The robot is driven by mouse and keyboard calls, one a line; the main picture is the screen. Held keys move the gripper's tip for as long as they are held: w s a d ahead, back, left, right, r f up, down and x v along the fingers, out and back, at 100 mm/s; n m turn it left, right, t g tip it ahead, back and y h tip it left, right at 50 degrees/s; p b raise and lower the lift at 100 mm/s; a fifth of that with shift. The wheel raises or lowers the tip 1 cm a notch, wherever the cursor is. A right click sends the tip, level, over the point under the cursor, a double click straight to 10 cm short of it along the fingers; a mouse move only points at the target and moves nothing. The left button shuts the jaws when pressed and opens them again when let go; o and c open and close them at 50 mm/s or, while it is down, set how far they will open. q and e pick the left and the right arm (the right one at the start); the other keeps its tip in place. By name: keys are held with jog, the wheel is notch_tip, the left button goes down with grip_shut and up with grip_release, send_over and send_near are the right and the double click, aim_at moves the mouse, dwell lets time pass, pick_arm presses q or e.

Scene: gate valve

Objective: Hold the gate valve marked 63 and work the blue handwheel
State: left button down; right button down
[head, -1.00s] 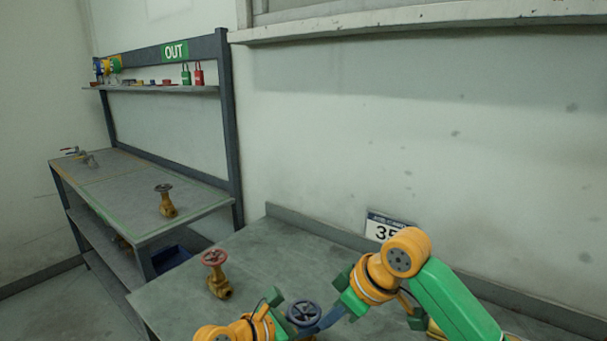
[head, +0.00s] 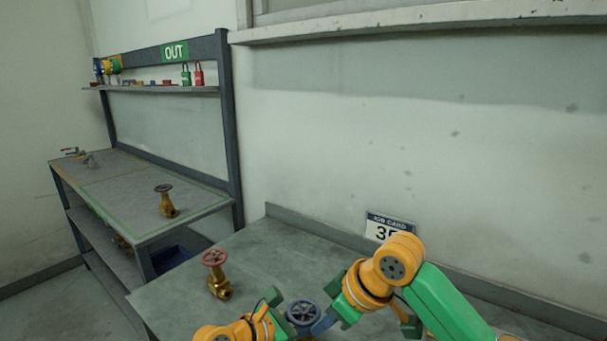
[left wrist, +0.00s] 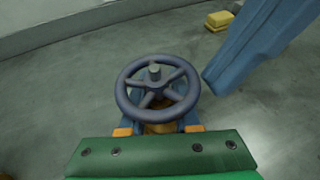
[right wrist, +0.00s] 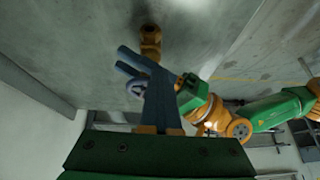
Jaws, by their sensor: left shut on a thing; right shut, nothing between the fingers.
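The blue handwheel (head: 302,313) sits on a gate valve at the front of the near bench; it also shows in the left wrist view (left wrist: 157,88). Its brass body (left wrist: 155,115) is mostly hidden below the wheel, and I cannot read a 63 on it. My left gripper (left wrist: 157,128) is shut on the valve under the wheel, coming from the left in the head view. My right gripper (head: 322,325) is shut and empty, its blue fingers (right wrist: 150,85) beside the wheel's right rim. I cannot tell whether they touch it.
A brass valve with a red handwheel (head: 214,258) stands on the near bench, left of my grippers. A job card (head: 385,228) stands at the back, partly covered by my right arm. A yellow block (left wrist: 218,20) lies beyond. Another valve (head: 166,200) is on the far bench.

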jog(key=shift+r, duration=0.1)
notch_tip(320, 180, up, 6)
jog(key=shift+s+d, duration=0.2)
jog(key=shift+d, duration=0.1)
dwell(0.3)
jog(key=w+d+f, duration=0.2)
jog(key=w+f, duration=0.1)
jog(key=f, duration=0.3)
jog(key=shift+f, duration=0.15)
jog(key=shift+w+a, duration=0.15)
jog(key=shift+a, duration=0.1)
dwell(0.8)
